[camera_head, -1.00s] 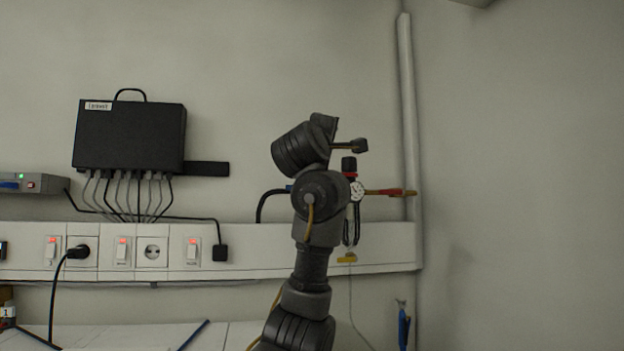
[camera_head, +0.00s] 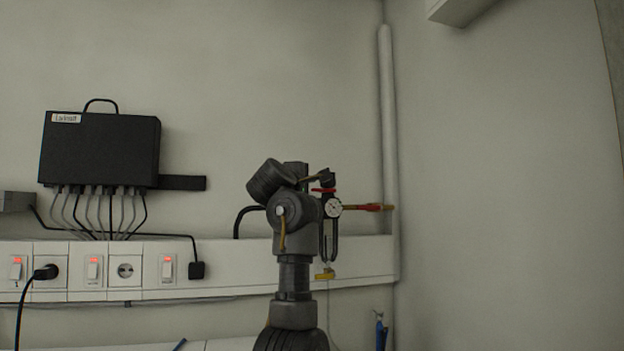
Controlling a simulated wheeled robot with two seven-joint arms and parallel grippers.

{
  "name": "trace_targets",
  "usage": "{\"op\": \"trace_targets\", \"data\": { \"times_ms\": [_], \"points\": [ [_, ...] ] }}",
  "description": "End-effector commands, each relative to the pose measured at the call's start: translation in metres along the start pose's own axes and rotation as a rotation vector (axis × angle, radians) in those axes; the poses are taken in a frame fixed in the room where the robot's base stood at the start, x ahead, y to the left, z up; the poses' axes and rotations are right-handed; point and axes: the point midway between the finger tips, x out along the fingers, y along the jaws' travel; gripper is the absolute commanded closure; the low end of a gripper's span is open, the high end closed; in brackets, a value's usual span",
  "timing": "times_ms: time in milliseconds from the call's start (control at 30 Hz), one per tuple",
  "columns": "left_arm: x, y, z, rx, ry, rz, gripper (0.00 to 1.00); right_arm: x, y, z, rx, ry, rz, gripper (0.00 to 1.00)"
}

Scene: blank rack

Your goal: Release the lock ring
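A small air regulator with a round white gauge (camera_head: 332,208) sits on the wall line at the middle right. A red ring (camera_head: 323,190), which looks like the lock ring, shows above the gauge under the dark knob. My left arm rises from the bottom and covers the regulator's left side. My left gripper (camera_head: 326,177) is small and dark, at the top of the regulator, overlapping the knob in the picture. I cannot tell whether it touches, or whether its fingers are open or shut. My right gripper is not in view.
A red-sleeved brass pipe (camera_head: 368,207) runs right from the regulator to a vertical white pipe (camera_head: 387,120). A yellow tag (camera_head: 325,275) hangs below. A white socket trunking (camera_head: 220,268) and a black box (camera_head: 100,148) with several cables are at left. The right wall is bare.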

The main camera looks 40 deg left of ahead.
Motion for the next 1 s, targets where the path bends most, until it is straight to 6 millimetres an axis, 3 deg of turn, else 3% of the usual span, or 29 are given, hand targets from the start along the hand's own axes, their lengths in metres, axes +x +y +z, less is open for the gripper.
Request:
{"op": "trace_targets", "data": {
  "times_ms": [33,200,567,800,1000],
  "points": [
    [0.008,0.004,0.001,-0.001,-0.003,-0.004,0.69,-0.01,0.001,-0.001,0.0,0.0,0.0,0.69],
    [0.024,0.002,0.001,0.001,-0.001,-0.002,0.69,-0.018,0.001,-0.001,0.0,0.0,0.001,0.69],
    [0.028,-0.001,0.0,0.001,0.0,0.0,0.69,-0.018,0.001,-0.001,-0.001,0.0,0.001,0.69],
    [0.028,-0.001,0.0,0.001,0.0,0.0,1.0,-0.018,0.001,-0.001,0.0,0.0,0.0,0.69],
    [0.028,-0.001,-0.001,0.0,-0.005,0.0,1.0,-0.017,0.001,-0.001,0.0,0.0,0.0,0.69]
  ]
}}
